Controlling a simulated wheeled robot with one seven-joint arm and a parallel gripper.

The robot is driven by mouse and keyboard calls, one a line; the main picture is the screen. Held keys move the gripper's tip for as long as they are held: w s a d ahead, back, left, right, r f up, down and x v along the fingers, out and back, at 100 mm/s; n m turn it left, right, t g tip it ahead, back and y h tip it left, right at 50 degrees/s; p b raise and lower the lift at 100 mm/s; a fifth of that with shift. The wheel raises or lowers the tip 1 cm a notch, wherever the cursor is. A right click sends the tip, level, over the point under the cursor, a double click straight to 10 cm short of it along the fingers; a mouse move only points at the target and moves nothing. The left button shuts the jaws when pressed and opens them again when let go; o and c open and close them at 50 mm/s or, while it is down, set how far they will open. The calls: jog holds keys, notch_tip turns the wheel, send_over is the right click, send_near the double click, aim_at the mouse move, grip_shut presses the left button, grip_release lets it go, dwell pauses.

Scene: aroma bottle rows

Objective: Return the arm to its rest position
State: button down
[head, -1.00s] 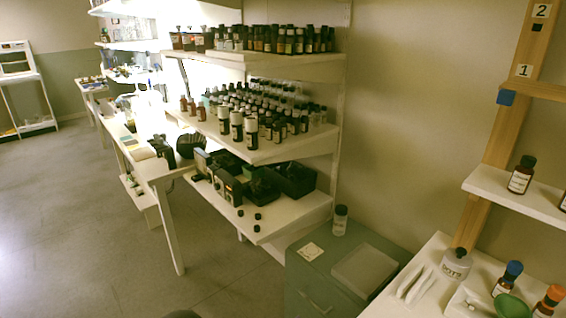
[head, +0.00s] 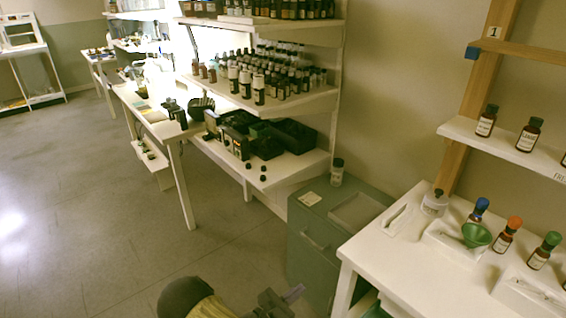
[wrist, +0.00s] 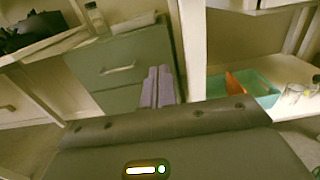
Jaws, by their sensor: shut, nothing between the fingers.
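My gripper (head: 292,293) shows at the bottom of the head view, low over the floor and in front of the green-grey cabinet (head: 305,243). In the wrist view its two pale purple fingers (wrist: 158,88) lie side by side, shut with nothing between them. Behind them is the front of the same cabinet (wrist: 118,68). My gripper is apart from the bottles and the tables.
A white table (head: 400,262) at right holds bottles with blue, orange and green caps and a green funnel (head: 476,235). Bottle shelves (head: 300,100) stand behind. A teal bin (wrist: 258,85) sits under the table. The floor (head: 95,225) at left is open.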

jog(key=s+d+r+m+g+y, duration=1.05)
jog(key=s+r+m+g, duration=0.3)
jog(key=m, duration=0.55)
notch_tip(320, 180, up, 28)
jog(key=s+m+t+y+p, duration=0.2)
jog(key=m+p, duration=0.5)
jog(key=p, duration=1.3)
jog(key=shift+s+d+r+t+y+p, duration=0.2)
jog(key=shift+d+t+y+p, duration=0.35)
jog(key=shift+t, duration=0.7)
jog(key=shift+a+f, duration=0.1)
